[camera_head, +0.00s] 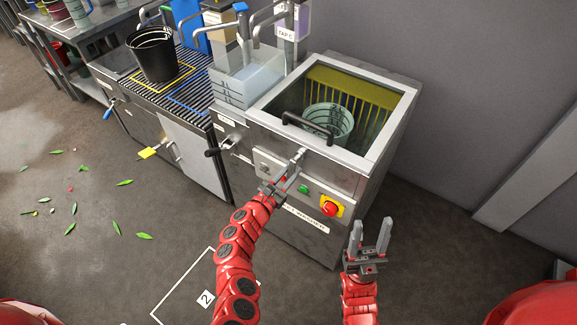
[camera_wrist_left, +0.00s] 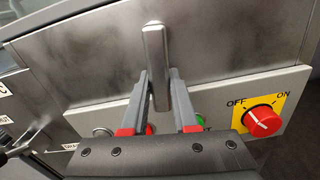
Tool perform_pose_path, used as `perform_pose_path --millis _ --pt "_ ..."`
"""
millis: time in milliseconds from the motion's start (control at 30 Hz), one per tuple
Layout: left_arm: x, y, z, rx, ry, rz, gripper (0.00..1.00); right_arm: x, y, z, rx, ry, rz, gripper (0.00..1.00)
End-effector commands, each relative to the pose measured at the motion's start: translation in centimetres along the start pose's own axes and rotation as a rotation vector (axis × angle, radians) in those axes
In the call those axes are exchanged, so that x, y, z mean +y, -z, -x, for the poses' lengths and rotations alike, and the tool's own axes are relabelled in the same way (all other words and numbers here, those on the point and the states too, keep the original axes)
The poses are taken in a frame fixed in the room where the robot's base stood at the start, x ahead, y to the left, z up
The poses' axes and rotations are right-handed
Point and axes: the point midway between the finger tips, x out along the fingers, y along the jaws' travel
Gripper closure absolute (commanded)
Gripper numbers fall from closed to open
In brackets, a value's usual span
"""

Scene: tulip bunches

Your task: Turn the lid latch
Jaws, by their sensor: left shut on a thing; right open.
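The lid latch (camera_head: 298,156) is a small grey metal lever on the upper front of the steel washer (camera_head: 345,180). In the left wrist view the latch (camera_wrist_left: 155,60) stands upright, its lower part between my gripper's fingers. My left gripper (camera_head: 286,178) is shut on the latch; its fingers also show in the left wrist view (camera_wrist_left: 160,88). The washer's top (camera_head: 375,88) shows a pale bucket (camera_head: 328,122) and yellow rack inside, with a black handle (camera_head: 306,127) at the front edge. My right gripper (camera_head: 371,232) is open and empty, right of the washer's front.
Below the latch, the panel has a green button (camera_head: 304,188) and a red knob (camera_head: 330,208) on a yellow plate marked OFF and ON. A black bucket (camera_head: 153,55) stands on the slatted counter at left. Leaves lie on the floor. The floor at right is clear.

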Motion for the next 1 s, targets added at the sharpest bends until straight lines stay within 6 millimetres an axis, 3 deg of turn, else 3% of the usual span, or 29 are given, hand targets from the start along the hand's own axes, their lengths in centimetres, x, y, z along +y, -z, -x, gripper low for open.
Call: perform_pose_path --millis 333,867,900,1000 --pt "-0.64 0.03 0.03 0.002 0.001 0.133 1.00 0.05 0.16 -0.93 0.000 0.000 0.000 0.50" --pt "-0.82 0.14 0.04 0.003 0.002 0.154 1.00 0.05 0.17 -0.99 0.000 0.000 0.000 0.50" --pt "-0.83 0.14 0.04 0.003 0.002 0.154 0.67 0.05 0.17 -0.99 0.000 0.000 0.000 0.50" --pt "-0.79 0.11 0.03 0.003 0.002 0.153 0.49 0.05 0.17 -0.99 0.000 0.000 0.000 0.50"
